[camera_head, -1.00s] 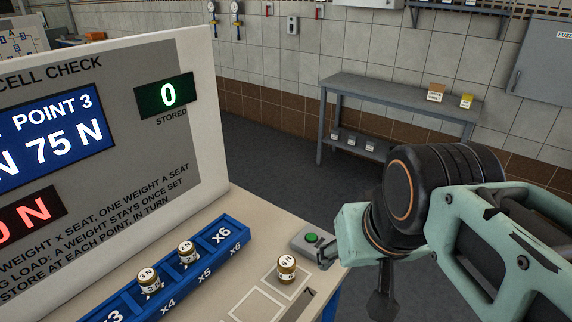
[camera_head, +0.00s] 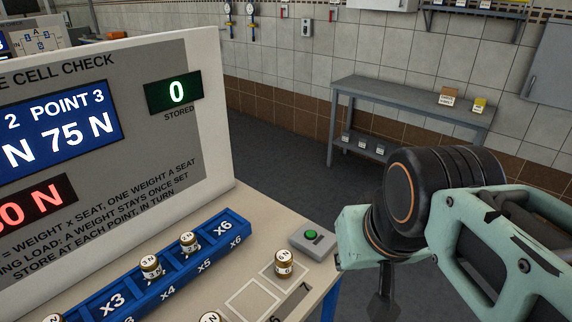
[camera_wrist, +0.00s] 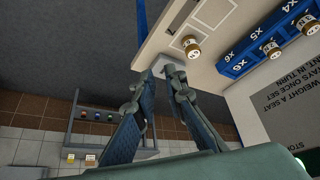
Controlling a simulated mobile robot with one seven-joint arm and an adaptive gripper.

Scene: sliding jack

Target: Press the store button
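The store button is a round green button (camera_head: 311,235) on a small grey box at the right end of the bench. The box (camera_wrist: 188,69) also shows in the wrist view, just beyond the fingertips. My gripper (camera_wrist: 161,74) is open, its two fingertips apart with nothing seen between them. The right fingertip lies close to the box in the picture; I cannot tell whether they touch. In the head view my arm is right of the box, with the fingers mostly hidden. The display panel (camera_head: 190,140) reads 0 stored.
A blue rail (camera_head: 225,226) with numbered seats holds small brass weights (camera_head: 150,267). Another weight (camera_head: 284,262) stands in front of the button box on the bench (camera_head: 262,218). A grey shelf table (camera_head: 400,92) stands by the wall, with open floor between.

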